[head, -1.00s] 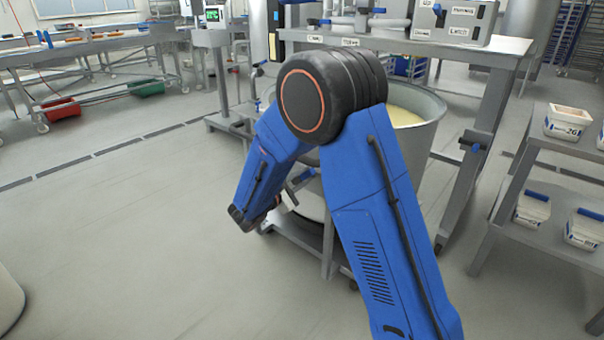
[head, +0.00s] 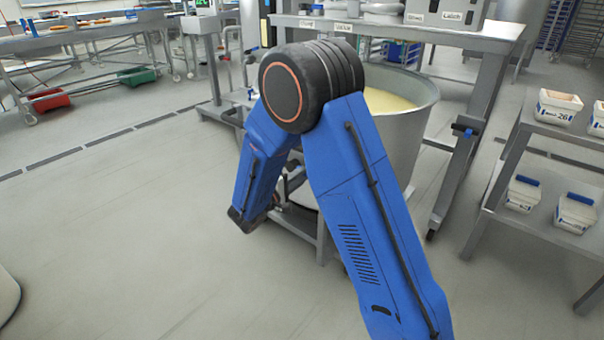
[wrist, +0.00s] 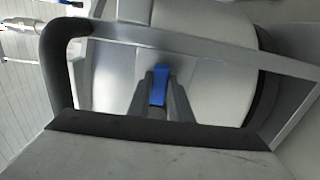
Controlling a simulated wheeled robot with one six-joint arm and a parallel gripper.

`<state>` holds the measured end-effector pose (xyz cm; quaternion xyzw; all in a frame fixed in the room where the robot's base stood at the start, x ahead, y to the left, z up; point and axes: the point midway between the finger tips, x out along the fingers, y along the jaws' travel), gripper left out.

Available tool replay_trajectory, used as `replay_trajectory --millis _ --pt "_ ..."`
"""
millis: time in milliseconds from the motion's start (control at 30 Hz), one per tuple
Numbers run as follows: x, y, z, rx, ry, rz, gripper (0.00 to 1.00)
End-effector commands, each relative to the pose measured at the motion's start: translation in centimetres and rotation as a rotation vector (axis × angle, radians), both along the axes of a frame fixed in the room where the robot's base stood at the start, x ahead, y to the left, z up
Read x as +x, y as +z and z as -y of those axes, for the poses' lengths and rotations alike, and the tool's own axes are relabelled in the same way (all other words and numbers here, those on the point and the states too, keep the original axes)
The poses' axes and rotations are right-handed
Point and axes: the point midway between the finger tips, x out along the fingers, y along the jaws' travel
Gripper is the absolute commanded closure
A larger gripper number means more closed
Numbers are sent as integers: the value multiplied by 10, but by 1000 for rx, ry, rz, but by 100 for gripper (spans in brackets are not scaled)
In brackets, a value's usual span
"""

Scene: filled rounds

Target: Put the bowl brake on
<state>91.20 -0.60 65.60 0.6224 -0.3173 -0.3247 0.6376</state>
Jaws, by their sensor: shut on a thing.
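The bowl (head: 407,125) is a large grey metal tub with pale yellow dough in it, standing on a low wheeled frame (head: 307,229) right of my bent blue arm. My arm hides part of the bowl and frame in the head view. In the wrist view, my gripper (wrist: 159,100) has its dark fingers shut on a small blue piece (wrist: 159,77), which looks like the brake's lever end. The lever's angle is hard to tell. Behind it are the frame's metal bar (wrist: 215,41) and a pale rounded surface. The gripper's tips do not show clearly in the head view.
A metal workbench (head: 440,29) with labelled equipment stands behind the bowl. A grey rack (head: 518,155) with white tubs is at the right. Red (head: 47,100) and green (head: 137,76) bins lie under benches at the far left. The floor at left is clear.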

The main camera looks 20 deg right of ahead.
Motion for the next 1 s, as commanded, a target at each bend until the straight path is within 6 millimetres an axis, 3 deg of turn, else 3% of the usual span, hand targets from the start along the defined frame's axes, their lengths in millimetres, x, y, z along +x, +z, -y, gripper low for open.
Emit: replay_trajectory --millis 600,633,700,1000 --pt "-1 -4 0 25 -1 30 100" --pt "-1 -4 0 25 -1 30 77" --pt "-1 -3 0 25 -1 30 62" --pt "-1 -3 -1 24 0 31 62"
